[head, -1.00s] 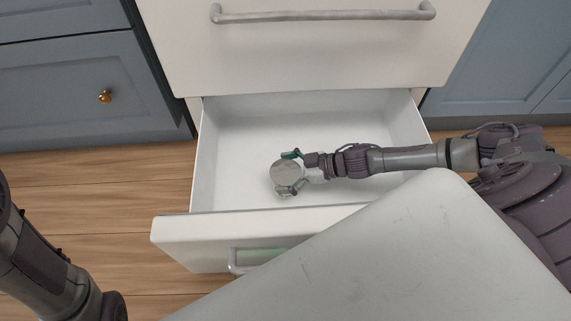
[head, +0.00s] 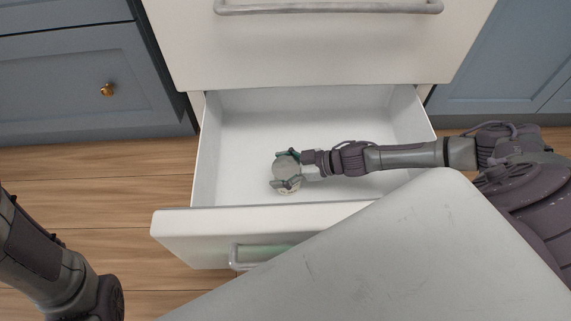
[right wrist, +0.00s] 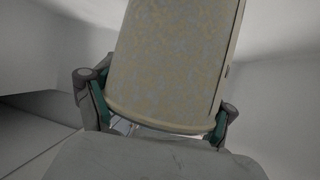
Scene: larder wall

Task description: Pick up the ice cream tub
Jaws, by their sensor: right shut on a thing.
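The ice cream tub (head: 286,168) is a small round container with a pale top, over the open white drawer (head: 240,150) in the head view. In the right wrist view the tub (right wrist: 178,60) is large, beige and speckled, and tilted. My right gripper (head: 287,170) is shut on the tub, with a finger on each side; the fingers (right wrist: 160,115) also flank it in the right wrist view. I cannot tell whether the tub touches the drawer floor. My left arm shows at the lower left, but its gripper is out of view.
The drawer's front panel (head: 200,228) and side walls surround the tub. A closed white drawer front (head: 320,50) stands above it. Blue cabinets (head: 60,80) flank the drawer unit. The rest of the drawer floor looks empty.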

